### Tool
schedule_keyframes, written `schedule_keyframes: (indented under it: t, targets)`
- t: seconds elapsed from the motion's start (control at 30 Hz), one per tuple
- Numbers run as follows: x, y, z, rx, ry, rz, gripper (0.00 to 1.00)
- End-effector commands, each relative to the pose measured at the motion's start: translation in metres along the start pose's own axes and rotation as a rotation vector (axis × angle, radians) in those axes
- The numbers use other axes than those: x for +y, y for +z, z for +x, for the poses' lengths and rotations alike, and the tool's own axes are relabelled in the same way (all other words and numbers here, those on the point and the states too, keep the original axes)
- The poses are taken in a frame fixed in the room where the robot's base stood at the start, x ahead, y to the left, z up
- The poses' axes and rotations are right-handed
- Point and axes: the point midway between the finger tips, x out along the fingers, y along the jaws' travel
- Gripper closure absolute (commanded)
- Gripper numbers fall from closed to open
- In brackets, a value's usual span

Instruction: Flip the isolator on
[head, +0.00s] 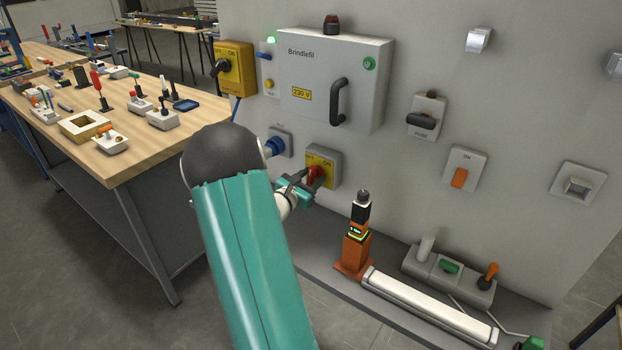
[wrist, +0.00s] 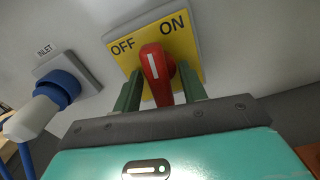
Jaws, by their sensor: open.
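The isolator is a yellow plate (head: 330,158) marked OFF and ON, low on the grey panel, with a red handle (head: 316,172). In the wrist view the plate (wrist: 190,62) shows both words, and the red handle (wrist: 156,66) has a white line. The handle's upper end lies just below the gap between OFF and ON. My gripper (head: 303,186) is at the handle. In the wrist view my gripper (wrist: 160,84) is open, with one green finger on each side of the handle. Whether the fingers touch it, I cannot tell.
A blue inlet plug (wrist: 62,88) sits left of the isolator. Another yellow switch (head: 234,68) with a black handle is higher left, beside a grey cabinet (head: 320,70). An orange post (head: 355,250) stands below right. A wooden workbench (head: 125,165) is at left.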

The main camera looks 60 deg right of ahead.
Motion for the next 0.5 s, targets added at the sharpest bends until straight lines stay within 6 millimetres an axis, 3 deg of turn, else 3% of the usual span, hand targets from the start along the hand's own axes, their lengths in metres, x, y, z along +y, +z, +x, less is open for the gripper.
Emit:
schedule_keyframes:
  t: [0.1,0.27,0.5]
  targets:
    - [0.0000,0.0000,-0.0002,0.000,0.000,0.000,0.58]
    - [-0.0001,0.0000,-0.0004,0.000,0.000,0.000,0.85]
    - [0.0000,0.0001,-0.0005,0.000,-0.001,0.017,0.85]
